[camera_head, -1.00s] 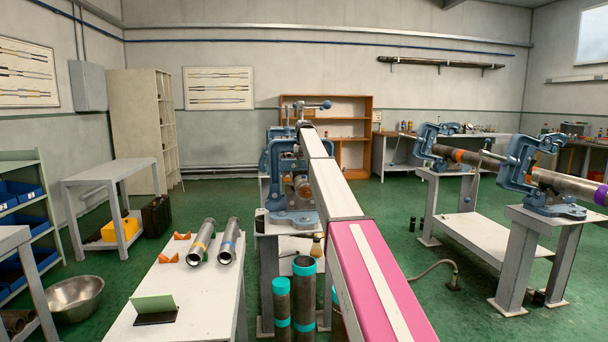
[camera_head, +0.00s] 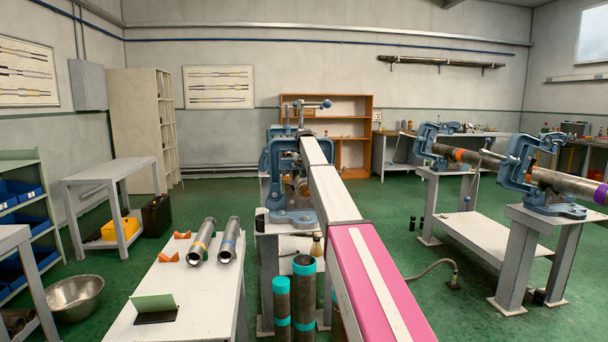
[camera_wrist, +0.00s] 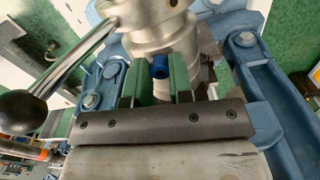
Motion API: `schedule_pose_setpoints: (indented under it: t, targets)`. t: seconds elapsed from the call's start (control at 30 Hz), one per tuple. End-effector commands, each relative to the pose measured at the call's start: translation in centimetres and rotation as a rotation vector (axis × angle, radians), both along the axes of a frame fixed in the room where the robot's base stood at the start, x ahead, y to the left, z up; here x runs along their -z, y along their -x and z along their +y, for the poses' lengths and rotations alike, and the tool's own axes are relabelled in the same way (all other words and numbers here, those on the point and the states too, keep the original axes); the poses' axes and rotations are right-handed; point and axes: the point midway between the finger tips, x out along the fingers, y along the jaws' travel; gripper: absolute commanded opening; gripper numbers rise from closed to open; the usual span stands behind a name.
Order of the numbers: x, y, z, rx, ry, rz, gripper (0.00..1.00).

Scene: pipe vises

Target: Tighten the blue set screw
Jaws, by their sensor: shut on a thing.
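The blue set screw (camera_wrist: 160,66) shows in the wrist view as a short blue cylinder against a silver metal collar (camera_wrist: 160,30). My gripper (camera_wrist: 160,76) has two green fingers on a dark bar, one on each side of the screw. They are shut on the screw. The blue vise (camera_wrist: 245,50) shows around the collar, and a lever with a black ball end (camera_wrist: 22,111) is at the left. In the head view, the vise (camera_head: 290,217) stands on a stand, partly covered by my arm. My gripper and the screw are hidden there.
A white table (camera_head: 185,290) with two loose pipes (camera_head: 202,240) stands left of the vise. Upright pipes with teal bands (camera_head: 304,300) stand in front of the vise stand. More vises hold a pipe (camera_head: 565,184) at the right. Green floor is open beyond.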

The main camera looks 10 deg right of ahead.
Motion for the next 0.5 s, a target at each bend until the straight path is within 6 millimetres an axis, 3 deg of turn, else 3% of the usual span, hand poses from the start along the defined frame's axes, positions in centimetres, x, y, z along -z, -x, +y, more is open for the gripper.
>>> schedule_pose_setpoints:
  t: [0.2,0.5]
  targets:
    - [-0.03,0.0,0.01,0.131,0.0,0.001,0.0]
    - [-0.04,-0.01,0.01,0.154,0.0,0.0,0.0]
